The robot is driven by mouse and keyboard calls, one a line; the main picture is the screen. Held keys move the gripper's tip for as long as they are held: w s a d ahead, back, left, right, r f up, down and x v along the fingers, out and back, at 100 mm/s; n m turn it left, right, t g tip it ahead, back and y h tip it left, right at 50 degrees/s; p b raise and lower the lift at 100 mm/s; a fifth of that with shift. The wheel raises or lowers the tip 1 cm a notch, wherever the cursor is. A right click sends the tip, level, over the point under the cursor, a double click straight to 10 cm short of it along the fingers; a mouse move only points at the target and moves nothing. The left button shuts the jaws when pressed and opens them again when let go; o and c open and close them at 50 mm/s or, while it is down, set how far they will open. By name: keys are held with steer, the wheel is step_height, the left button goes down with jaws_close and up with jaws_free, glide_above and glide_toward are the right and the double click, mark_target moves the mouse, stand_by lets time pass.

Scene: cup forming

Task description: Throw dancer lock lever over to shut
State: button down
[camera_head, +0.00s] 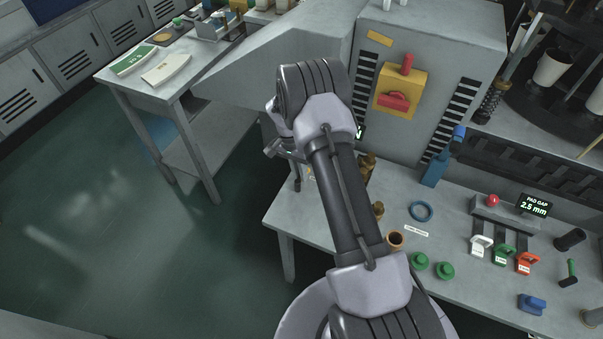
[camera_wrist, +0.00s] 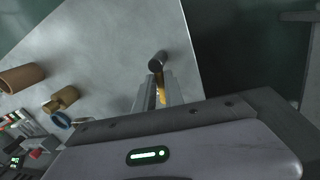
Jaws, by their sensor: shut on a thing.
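In the wrist view, my gripper (camera_wrist: 160,90) is shut on a slim yellow lever with a dark cylindrical knob (camera_wrist: 157,60); I take this to be the dancer lock lever. The knob sticks out beyond the fingertips and leans a little. The lever's base and pivot are hidden by the fingers and my wrist. In the head view, my gripper (camera_head: 287,152) shows only partly behind my arm, near the left edge of the bench below the grey machine housing. The lever cannot be made out clearly there.
The grey bench (camera_head: 285,215) carries brass pieces, a blue ring (camera_head: 421,211), green knobs (camera_head: 445,270), padlocks (camera_head: 504,254) and a pad gap display (camera_head: 535,206). A cabinet with a red switch (camera_head: 393,101) stands behind. A side table (camera_head: 190,65) is at left; the floor between is clear.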

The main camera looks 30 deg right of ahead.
steer(key=shift+w+a+n, duration=0.1)
steer(key=shift+n, duration=0.8)
steer(key=c, duration=1.4)
jaws_free()
steer(key=shift+c, duration=0.2)
steer(key=shift+r, duration=0.1)
step_height(320, 180, up, 17)
steer(key=w+a+p, duration=0.2)
steer(key=p, duration=0.2)
steer(key=shift+w+p, duration=0.35)
steer(key=shift+a, duration=0.1)
